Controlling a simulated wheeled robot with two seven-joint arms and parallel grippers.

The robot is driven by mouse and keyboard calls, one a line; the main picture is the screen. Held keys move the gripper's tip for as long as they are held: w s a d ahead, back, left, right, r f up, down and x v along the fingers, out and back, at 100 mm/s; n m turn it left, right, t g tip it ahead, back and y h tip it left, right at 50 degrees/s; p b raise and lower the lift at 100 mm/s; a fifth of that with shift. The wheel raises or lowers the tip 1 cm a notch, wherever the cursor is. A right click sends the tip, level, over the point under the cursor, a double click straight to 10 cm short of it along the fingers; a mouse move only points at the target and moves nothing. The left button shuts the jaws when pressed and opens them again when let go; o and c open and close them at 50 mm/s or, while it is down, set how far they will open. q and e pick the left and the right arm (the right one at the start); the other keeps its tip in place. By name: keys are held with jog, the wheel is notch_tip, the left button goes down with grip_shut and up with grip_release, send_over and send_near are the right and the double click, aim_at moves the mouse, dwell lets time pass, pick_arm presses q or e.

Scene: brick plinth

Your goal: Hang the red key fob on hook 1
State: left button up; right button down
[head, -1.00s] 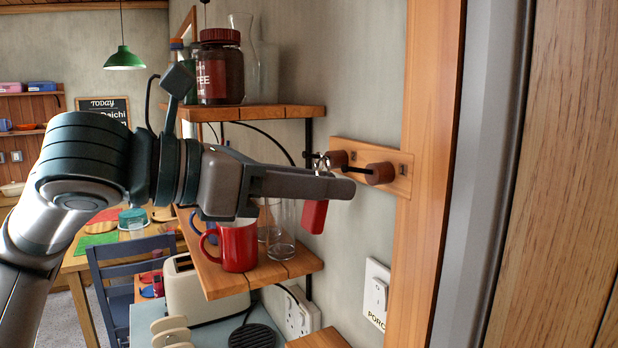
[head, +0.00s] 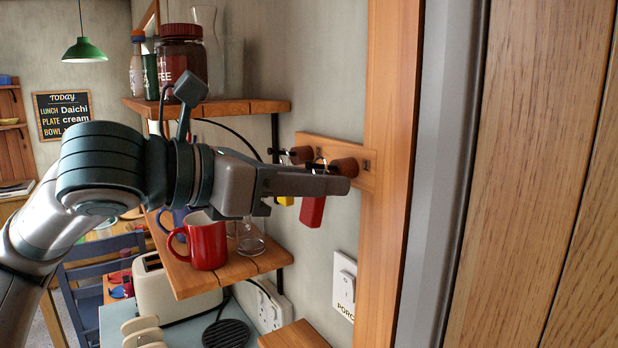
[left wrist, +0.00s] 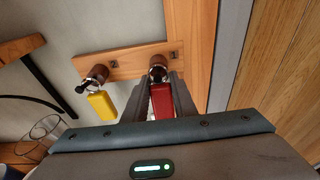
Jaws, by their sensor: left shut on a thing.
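My left gripper (head: 334,184) is shut on the red key fob (head: 312,212), which hangs down below its fingers. In the left wrist view the red fob (left wrist: 162,102) sits between the two fingers. Its metal ring overlaps the front of the right hook (left wrist: 157,68); I cannot tell whether it is around the peg. That hook (head: 344,167) is the nearer one in the head view. The left hook (left wrist: 97,74) carries a yellow fob (left wrist: 102,105) on a ring. My right gripper is out of view.
The hooks sit on a wooden rail (head: 368,182) beside a wooden door frame (head: 388,120). Shelves to the left hold a coffee jar (head: 181,55), a red mug (head: 206,242) and glasses. A light switch (head: 344,285) is on the wall below.

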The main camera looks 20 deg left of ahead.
pick_arm(q)
jog(key=shift+w+d+f, duration=0.2)
jog(key=shift+f, duration=0.05)
dwell(0.7)
jog(key=o, duration=1.1)
jog(key=shift+s+a, duration=0.1)
